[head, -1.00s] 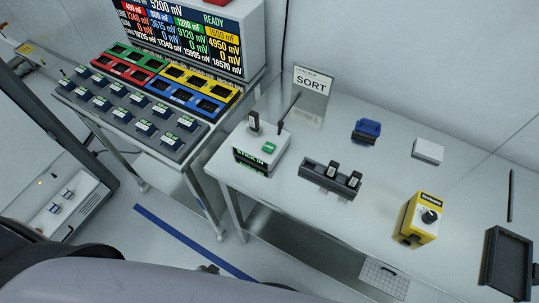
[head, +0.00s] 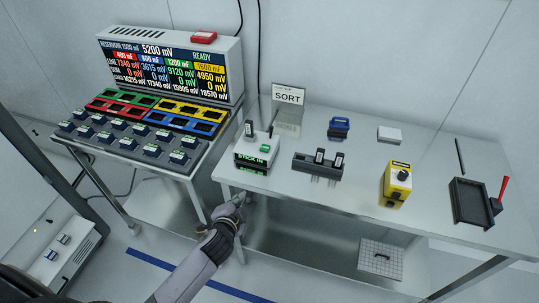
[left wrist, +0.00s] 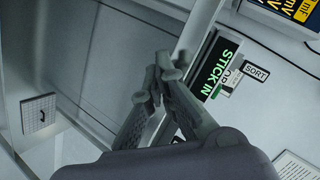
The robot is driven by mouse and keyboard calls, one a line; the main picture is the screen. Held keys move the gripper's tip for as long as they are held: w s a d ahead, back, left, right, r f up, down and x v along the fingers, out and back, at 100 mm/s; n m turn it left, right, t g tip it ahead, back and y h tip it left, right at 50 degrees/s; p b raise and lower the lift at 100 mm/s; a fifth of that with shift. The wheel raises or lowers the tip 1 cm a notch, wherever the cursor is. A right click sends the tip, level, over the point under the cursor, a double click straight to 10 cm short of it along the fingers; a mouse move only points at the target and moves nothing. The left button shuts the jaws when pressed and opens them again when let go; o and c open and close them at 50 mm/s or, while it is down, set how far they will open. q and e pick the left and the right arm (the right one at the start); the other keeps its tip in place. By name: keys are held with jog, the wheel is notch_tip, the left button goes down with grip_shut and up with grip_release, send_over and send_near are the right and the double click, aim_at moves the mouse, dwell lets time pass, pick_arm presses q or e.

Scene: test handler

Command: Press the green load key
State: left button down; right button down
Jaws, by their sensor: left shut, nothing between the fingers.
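The green load key (head: 265,149) is a small green block on top of a white box (head: 248,148) whose front display (head: 251,160) reads "STICK IN". The box stands at the left end of the right-hand table. My left gripper (head: 239,197) is below and in front of this box, near the table's front edge, apart from the key. In the left wrist view its fingers (left wrist: 166,70) are together and empty, with the "STICK IN" display (left wrist: 219,68) just to their right. My right gripper is not in view.
A black stick and a lever rise from the white box. Beside it stand a dark holder (head: 318,168) with two sticks, a yellow knob box (head: 396,184), a blue item (head: 339,127) and a black tray (head: 472,203). A SORT sign (head: 289,97) stands behind.

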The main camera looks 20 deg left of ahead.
pick_arm(q)
jog(key=w+r+m+t, duration=0.1)
jog(key=r, duration=0.1)
jog(key=w+d+r+m+t+h, duration=0.1)
jog(key=w+r, duration=0.1)
jog(key=r, duration=0.1)
jog(key=w+d+r+m, duration=0.1)
jog(key=w+r+m, duration=0.1)
jog(key=shift+w+r+t+h, duration=0.15)
jog(key=shift+w+t+h, duration=0.15)
jog(key=shift+t, duration=0.1)
jog(key=w+d+r+m+g+h, duration=0.25)
jog(key=d+r+m+h, duration=0.4)
jog(key=m, duration=0.75)
jog(key=w+d+r+m+g+h, duration=0.2)
jog(key=w+d+r+m+h, duration=0.4)
jog(key=m, duration=0.8)
jog(key=w+a+m+g+y, duration=0.2)
jog(key=a+m+y, duration=0.6)
jog(key=a, duration=0.2)
jog(key=shift+w+a+r+p, duration=0.2)
jog(key=shift+w+a+p, duration=0.1)
jog(key=shift+a+p, duration=0.1)
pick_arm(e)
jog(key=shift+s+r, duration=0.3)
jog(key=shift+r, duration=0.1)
pick_arm(q)
jog(key=shift+f+g+y, duration=0.1)
jog(key=shift+g+y, duration=0.15)
